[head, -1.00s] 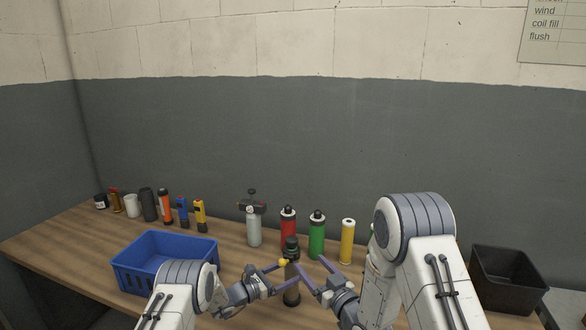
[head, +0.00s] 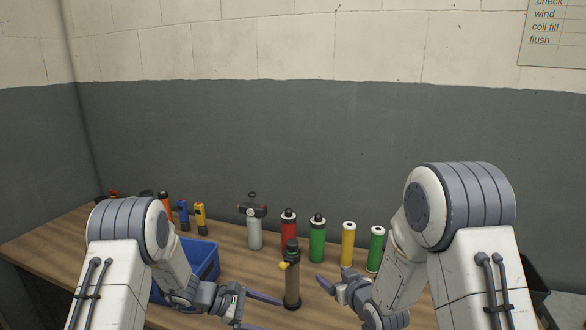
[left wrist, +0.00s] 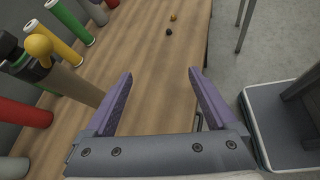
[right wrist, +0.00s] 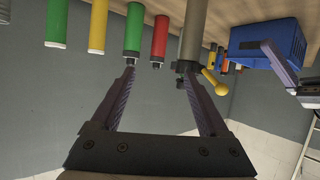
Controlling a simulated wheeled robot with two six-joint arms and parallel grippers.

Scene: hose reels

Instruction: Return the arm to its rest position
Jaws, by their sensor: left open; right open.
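Both my arms are in the head view. My left gripper (head: 266,313) is open and empty, low and left of a dark grey cylinder with a black cap and yellow knob (head: 292,288). That cylinder stands upright on the table; it also shows in the left wrist view (left wrist: 72,84) and the right wrist view (right wrist: 193,38). My right gripper (head: 331,274) is open and empty, to the right of the cylinder and apart from it.
Behind stand a grey bottle with a valve (head: 254,232), a red cylinder (head: 289,229), a green one (head: 317,242), a yellow one (head: 348,243) and another green one (head: 376,252). A blue crate (head: 205,262) is partly hidden behind my left arm. The wooden table (head: 232,250) is bare between them.

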